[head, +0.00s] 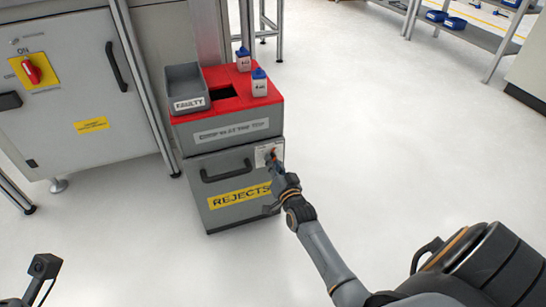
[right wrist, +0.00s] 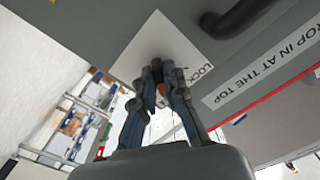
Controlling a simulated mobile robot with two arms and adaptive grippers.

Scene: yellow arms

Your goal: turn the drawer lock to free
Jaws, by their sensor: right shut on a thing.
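The grey rejects cabinet (head: 240,163) has a red top and a drawer front (head: 225,178) with a dark handle and a yellow REJECTS label. The white lock plate (head: 262,150) is at the drawer's upper right; in the right wrist view the plate (right wrist: 150,45) shows part of the word LOCK. My right gripper (head: 273,160) is at this plate, and in the right wrist view its fingers (right wrist: 161,78) are shut on the small orange lock knob (right wrist: 161,89), which they mostly hide. The knob's angle cannot be told. A dark part of my left arm, perhaps its gripper (head: 44,266), shows at lower left.
A grey FAULTY bin (head: 187,89) and two small white bottles with blue caps (head: 260,83) stand on the cabinet top. A grey machine (head: 75,90) with a red switch stands to the left. The floor at right is clear up to shelving (head: 470,35).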

